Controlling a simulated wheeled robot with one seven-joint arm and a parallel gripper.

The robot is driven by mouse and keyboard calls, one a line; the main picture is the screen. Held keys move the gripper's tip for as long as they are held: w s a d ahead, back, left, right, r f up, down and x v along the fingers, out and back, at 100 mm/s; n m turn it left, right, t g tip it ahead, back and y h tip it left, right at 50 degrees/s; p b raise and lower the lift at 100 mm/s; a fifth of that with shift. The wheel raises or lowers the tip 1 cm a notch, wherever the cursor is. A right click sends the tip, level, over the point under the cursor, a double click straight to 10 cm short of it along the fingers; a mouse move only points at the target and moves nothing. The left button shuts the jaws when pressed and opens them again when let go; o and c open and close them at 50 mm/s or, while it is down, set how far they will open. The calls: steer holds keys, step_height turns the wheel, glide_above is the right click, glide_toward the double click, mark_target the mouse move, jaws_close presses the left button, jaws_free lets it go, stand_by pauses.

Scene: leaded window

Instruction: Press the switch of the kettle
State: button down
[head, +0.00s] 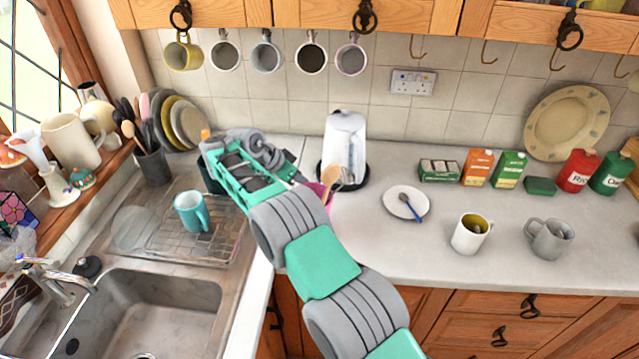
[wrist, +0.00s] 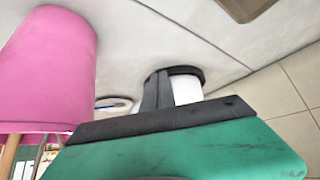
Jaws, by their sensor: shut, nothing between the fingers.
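The kettle (head: 345,148) is white and stands upright on a black base at the back of the counter, near the tiled wall. In the wrist view it appears upside down, with part of its white body (wrist: 187,90) below the black base. I cannot make out its switch in either view. My gripper (head: 300,178) is left of the kettle in the head view, partly hidden by my own arm. In the wrist view its dark fingers (wrist: 157,90) are shut and empty, overlapping the kettle's outline. I cannot tell if they touch it.
A pink utensil pot (wrist: 50,70) is close to my gripper, mostly hidden behind my arm in the head view. A plate with a blue spoon (head: 402,196) lies right of the kettle. Mugs (head: 470,233) stand farther right. The sink (head: 150,310) is at left.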

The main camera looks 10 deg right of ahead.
steer(key=p+v, duration=0.1)
steer(key=v, duration=0.3)
steer(key=shift+r, duration=0.1)
steer(key=s+d+r+n+t+y+p, duration=0.15)
steer(key=d+r, duration=0.25)
steer(key=r, duration=0.4)
steer(key=s+d+r+n+y, duration=0.1)
steer(key=s+d+r+n, duration=0.2)
steer(key=r, duration=0.4)
steer(key=s+d+r, duration=0.1)
steer(key=s, duration=0.1)
steer(key=s+r+n, duration=0.1)
steer(key=s, duration=0.2)
steer(key=s+d+r+n+y, duration=0.1)
steer(key=s+r, duration=0.1)
steer(key=shift+s+d+n, duration=0.25)
steer(key=shift+s+d, duration=0.1)
steer(key=shift+s, duration=0.05)
steer(key=s+a+f+n+y+p, duration=0.1)
steer(key=s+f+n+y, duration=0.15)
steer(key=s, duration=0.85)
steer(key=s+a+f+n+y, duration=0.1)
steer(key=s+f+n, duration=0.15)
steer(key=s, duration=0.85)
steer(key=shift+n, duration=0.4)
steer(key=f+b, duration=0.3)
steer(key=f, duration=0.1)
steer(key=shift+s+a+f+b, duration=0.2)
steer(key=shift+a+f+b, duration=0.05)
steer(key=shift+f+b, duration=0.1)
